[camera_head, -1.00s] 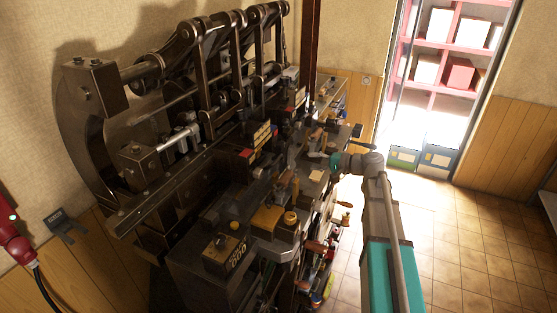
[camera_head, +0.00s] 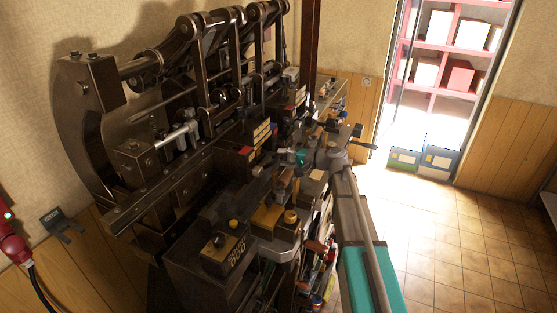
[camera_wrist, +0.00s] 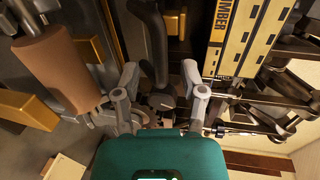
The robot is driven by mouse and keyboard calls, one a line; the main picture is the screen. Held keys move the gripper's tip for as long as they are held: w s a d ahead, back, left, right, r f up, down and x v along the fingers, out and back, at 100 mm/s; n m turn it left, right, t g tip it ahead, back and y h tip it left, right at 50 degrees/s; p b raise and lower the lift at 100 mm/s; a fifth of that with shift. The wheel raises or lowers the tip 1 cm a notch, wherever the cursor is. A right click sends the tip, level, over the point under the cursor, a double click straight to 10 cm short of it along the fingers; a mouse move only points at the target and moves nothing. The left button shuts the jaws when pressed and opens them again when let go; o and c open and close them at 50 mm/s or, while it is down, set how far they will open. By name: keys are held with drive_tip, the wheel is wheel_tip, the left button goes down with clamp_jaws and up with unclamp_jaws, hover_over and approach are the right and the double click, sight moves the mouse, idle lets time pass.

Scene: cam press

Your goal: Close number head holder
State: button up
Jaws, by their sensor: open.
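A yellow plate lettered "NUMBER" (camera_wrist: 235,35) shows at the upper right in the wrist view. I cannot tell for sure which part is the number head holder. A dark lever with a rounded end (camera_wrist: 158,60) comes down from the top of the wrist view between my fingers, without clear contact. My gripper (camera_wrist: 160,85) is open, with one finger on each side of that lever. In the head view my gripper (camera_head: 287,154) is small and partly lost among the machine parts, over the middle of the press (camera_head: 190,180).
A brown cylindrical handle (camera_wrist: 62,68) stands close to the left of my fingers in the wrist view. Dark rods and brackets (camera_wrist: 265,105) crowd the right. In the head view, the tiled floor (camera_head: 430,230) to the right of the press is clear.

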drive_tip(key=shift+x, duration=1.15)
drive_tip(key=shift+d, duration=0.1)
clamp_jaws()
